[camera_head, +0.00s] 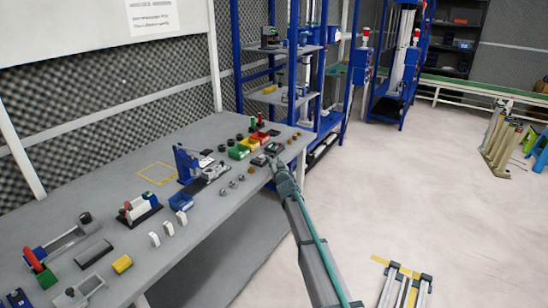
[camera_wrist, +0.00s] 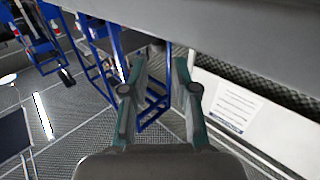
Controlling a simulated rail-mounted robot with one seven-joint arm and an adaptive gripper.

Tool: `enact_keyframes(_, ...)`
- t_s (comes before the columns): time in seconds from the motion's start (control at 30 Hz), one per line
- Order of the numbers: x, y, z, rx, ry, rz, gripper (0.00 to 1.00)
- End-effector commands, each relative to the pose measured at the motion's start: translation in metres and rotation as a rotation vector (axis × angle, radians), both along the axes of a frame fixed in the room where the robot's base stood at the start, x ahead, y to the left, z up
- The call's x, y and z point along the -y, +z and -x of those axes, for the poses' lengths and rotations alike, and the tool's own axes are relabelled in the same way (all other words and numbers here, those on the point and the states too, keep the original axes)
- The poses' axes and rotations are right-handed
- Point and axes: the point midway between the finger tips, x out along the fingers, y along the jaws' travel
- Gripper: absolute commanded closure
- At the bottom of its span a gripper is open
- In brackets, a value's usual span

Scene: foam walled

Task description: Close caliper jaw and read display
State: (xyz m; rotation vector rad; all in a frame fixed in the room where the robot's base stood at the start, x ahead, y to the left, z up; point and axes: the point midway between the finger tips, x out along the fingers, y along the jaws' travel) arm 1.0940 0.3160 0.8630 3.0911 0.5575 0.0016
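I cannot make out the caliper or its display for sure in either view. Small devices stand along the long grey workbench (camera_head: 130,168) in the head view, too small to identify as a caliper. My gripper (camera_head: 277,166) is at the bench's right front edge, beside several small dark parts. In the wrist view my gripper (camera_wrist: 160,66) shows two green-grey fingers standing apart with nothing between them. The wrist view looks past the bench toward blue frames and a wall, and no caliper shows between the fingers.
Green, yellow and red bins (camera_head: 238,152) stand near the bench's far end. A blue press-like device (camera_head: 184,165) stands mid-bench, and a red-handled clamp (camera_head: 38,268) is at near left. Blue shelving (camera_head: 238,45) rises behind the far end. The floor (camera_head: 400,190) at right is largely clear.

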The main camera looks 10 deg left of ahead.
Motion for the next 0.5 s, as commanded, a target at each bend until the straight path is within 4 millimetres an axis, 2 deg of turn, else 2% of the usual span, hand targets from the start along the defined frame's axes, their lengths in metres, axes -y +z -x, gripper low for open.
enact_keyframes(0.03,-0.005,0.001,-0.013,0.0,0.0,-0.001,0.71)
enact_keyframes(0.2,-0.013,0.0,-0.035,-0.002,0.0,-0.002,0.71)
enact_keyframes(0.5,-0.016,0.0,-0.044,-0.001,-0.001,-0.001,0.71)
